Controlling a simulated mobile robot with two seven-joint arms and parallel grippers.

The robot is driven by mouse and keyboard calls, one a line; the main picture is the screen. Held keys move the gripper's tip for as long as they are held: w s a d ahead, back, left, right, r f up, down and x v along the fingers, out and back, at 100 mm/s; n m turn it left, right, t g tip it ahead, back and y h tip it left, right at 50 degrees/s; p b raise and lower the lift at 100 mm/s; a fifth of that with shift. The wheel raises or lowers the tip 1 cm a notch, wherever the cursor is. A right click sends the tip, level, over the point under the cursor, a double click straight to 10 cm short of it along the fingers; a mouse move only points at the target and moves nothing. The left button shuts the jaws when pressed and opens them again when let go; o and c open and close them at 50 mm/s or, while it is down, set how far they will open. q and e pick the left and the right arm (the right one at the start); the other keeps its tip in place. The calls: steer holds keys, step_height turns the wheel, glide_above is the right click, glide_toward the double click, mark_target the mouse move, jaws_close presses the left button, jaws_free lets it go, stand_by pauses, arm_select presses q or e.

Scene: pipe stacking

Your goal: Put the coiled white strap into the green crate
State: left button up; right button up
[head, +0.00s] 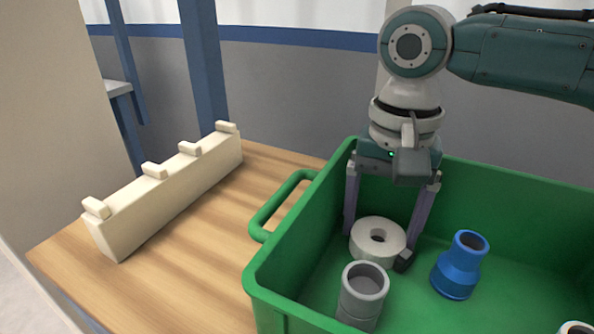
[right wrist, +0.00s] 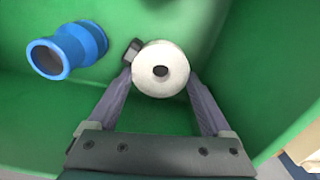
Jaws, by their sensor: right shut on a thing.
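The coiled white strap (head: 378,240) is a thick white ring with a dark hole in its middle. It is down inside the green crate (head: 319,209), near the crate's left wall. My right gripper (head: 383,246) reaches down into the crate and is shut on the coiled strap, one finger on each side of it. In the right wrist view the strap (right wrist: 160,69) sits between the two fingertips. I cannot tell whether it touches the crate floor. My left gripper is not in view.
In the crate a grey pipe piece (head: 362,294) stands close in front of the strap, and a blue reducer (head: 459,265) is to the right. A light fitting (head: 577,328) shows at the lower right. A cream rack (head: 165,195) with pegs lies on the wooden table (head: 205,262), left of the crate.

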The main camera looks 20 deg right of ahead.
mark_target(379, 231)
steer(key=shift+f, duration=0.1)
steer(key=o, duration=1.2)
step_height(379, 231, up, 12)
steer(key=p, duration=0.3)
